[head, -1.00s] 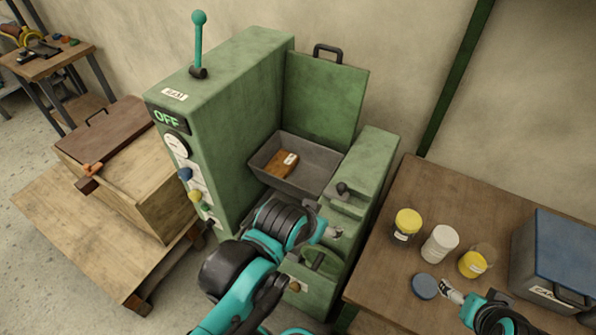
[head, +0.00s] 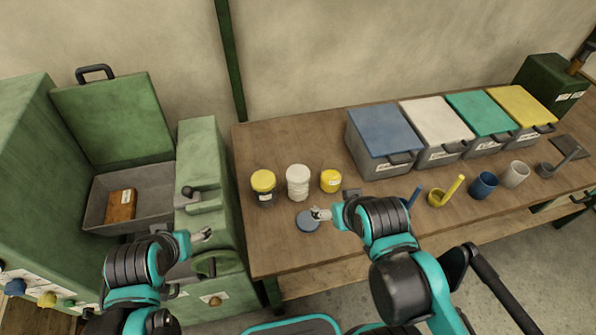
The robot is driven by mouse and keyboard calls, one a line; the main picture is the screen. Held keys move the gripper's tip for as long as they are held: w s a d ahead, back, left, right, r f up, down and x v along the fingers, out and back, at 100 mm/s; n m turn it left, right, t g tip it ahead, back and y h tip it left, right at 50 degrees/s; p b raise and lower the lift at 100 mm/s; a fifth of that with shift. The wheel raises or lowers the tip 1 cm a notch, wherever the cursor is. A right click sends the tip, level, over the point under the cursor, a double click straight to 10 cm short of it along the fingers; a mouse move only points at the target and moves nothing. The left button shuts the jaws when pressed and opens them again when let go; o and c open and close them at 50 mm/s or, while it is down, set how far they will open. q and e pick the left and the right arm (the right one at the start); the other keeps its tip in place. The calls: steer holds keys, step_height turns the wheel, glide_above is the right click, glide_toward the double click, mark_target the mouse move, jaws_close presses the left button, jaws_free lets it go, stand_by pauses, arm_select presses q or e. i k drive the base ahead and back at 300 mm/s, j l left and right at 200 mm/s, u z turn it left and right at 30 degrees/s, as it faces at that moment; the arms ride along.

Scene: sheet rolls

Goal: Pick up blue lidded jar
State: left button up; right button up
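The blue lidded jar (head: 307,222) stands on the wooden table near its front edge, seen from above so that mostly its round blue lid shows. My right gripper (head: 319,214) is right beside it, at the lid's upper right edge. Its fingers are too small to tell whether they are open or shut, or whether they touch the jar. My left gripper (head: 205,235) is over the front of the green machine, away from the jar. Its finger state is unclear.
Behind the blue jar stand a yellow-lidded dark jar (head: 263,188), a white jar (head: 298,183) and a yellow jar (head: 331,180). Lidded bins, such as the blue-lidded bin (head: 384,132), line the back. A blue cup (head: 483,186) and scoops lie right. The green machine (head: 205,165) borders the table's left.

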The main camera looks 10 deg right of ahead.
mark_target(333, 170)
steer(key=j+z, duration=0.4)
steer(key=k+j+z, duration=0.15)
steer(key=z, duration=0.2)
steer(key=k+j+z, duration=0.15)
steer(key=z, duration=0.25)
steer(key=j, duration=0.1)
